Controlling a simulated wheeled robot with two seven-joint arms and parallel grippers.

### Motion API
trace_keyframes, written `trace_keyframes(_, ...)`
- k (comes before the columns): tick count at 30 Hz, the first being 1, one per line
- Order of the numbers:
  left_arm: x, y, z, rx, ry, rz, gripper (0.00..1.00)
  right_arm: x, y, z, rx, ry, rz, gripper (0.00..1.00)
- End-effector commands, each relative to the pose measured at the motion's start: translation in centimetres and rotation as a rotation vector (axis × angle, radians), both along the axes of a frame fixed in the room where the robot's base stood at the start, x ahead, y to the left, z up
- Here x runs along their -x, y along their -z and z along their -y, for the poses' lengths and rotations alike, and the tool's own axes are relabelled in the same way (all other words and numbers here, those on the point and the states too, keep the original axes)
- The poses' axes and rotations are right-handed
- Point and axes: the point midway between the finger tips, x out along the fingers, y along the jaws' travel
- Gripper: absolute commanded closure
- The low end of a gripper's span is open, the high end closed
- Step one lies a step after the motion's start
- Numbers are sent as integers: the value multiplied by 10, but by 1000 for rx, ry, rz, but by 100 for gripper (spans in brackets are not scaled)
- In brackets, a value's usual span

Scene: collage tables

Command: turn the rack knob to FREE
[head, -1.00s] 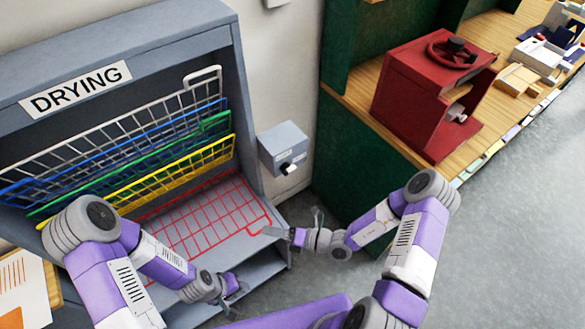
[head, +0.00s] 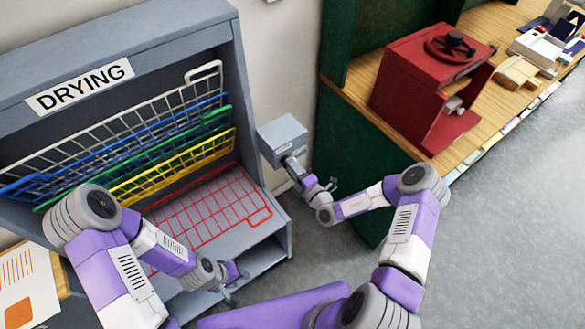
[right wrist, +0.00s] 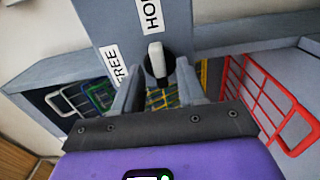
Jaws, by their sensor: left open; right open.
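The rack knob (right wrist: 157,62), a dark round knob with a white pointer, is on the grey box (head: 283,135) beside the drying rack (head: 247,120). In the right wrist view its pointer lies toward the HOLD label (right wrist: 149,14), partly cut off; the FREE label (right wrist: 116,70) is to its left. My right gripper (head: 291,164) is open at the box front; its fingers (right wrist: 160,88) stand either side of the knob's line, and I cannot tell whether they touch it. In the head view the gripper hides the knob. My left gripper (head: 238,284) is open and empty near the rack's lower front.
White, blue, green and yellow wire shelves (head: 180,170) are tilted up in the rack; the red shelf (head: 215,215) lies low. A green cabinet (head: 345,165) stands right of the box, with a red press (head: 425,90) on its wooden top. Grey floor is open at right.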

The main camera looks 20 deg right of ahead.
Motion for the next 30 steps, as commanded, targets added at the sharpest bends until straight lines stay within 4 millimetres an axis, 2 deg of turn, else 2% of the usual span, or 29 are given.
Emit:
trace_keyframes(8, 0, 0, 0, 0, 0, 0, 57, -2, 0, -1, 1, 0, 0, 60)
trace_keyframes(16, 0, 0, 0, 0, 0, 0, 57, -2, 0, -1, 1, -1, 0, 99)
trace_keyframes(30, 0, -7, 0, 0, 0, 0, 57, -2, -2, -1, 62, -1, 22, 100)
